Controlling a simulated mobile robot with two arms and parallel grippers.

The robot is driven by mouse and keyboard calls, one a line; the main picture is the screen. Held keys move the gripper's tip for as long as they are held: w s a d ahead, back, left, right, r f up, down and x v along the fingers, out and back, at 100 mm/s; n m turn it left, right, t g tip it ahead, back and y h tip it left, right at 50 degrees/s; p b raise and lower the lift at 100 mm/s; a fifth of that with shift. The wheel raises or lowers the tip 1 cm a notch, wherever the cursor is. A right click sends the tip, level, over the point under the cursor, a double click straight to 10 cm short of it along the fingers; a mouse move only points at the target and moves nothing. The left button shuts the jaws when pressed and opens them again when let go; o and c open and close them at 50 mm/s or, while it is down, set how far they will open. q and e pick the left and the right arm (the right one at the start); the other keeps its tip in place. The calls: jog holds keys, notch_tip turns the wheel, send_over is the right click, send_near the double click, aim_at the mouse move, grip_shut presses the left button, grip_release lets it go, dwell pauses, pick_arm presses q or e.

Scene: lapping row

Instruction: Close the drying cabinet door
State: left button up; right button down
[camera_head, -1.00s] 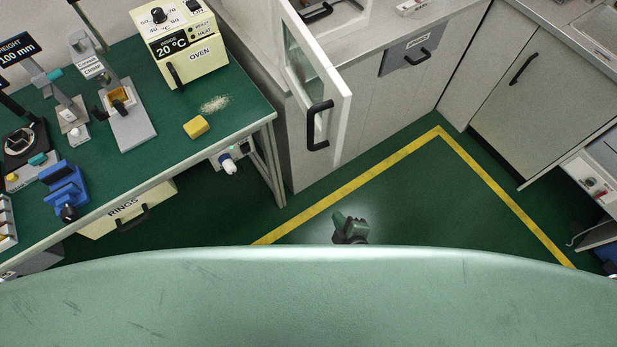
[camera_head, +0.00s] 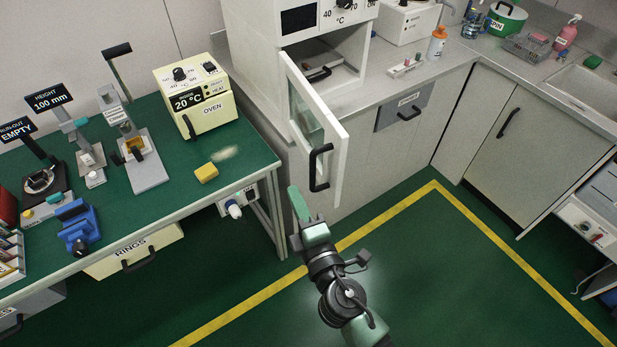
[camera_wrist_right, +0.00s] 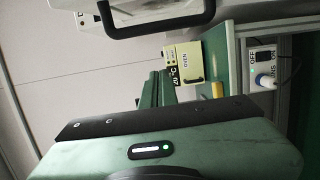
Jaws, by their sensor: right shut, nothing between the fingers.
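The drying cabinet (camera_head: 257,43) is the white box on the grey counter at the top middle. Its white-framed glass door (camera_head: 337,150) stands open, swung out over the counter's front edge. A black bar handle (camera_head: 313,170) is on the door's outer end. My right gripper (camera_head: 297,200) is shut and empty, just below and left of the handle, apparently apart from it. In the right wrist view, the handle (camera_wrist_right: 152,33) crosses the top, beyond the gripper fingers (camera_wrist_right: 155,88). My left gripper is not in view.
A metal drying shelf with a black handle (camera_head: 320,75) shows inside the cabinet. The green bench at left carries a cream oven (camera_head: 205,110) and a yellow block (camera_head: 206,172). A grey drawer (camera_head: 403,108) is under the counter. The yellow-lined floor is clear.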

jog(key=w+d, duration=0.1)
jog(key=w, duration=0.1)
jog(key=w+d+p, duration=0.1)
jog(key=w, duration=0.1)
jog(key=shift+w+d, duration=0.15)
jog(key=shift+d, duration=0.05)
jog(key=shift+d, duration=0.1)
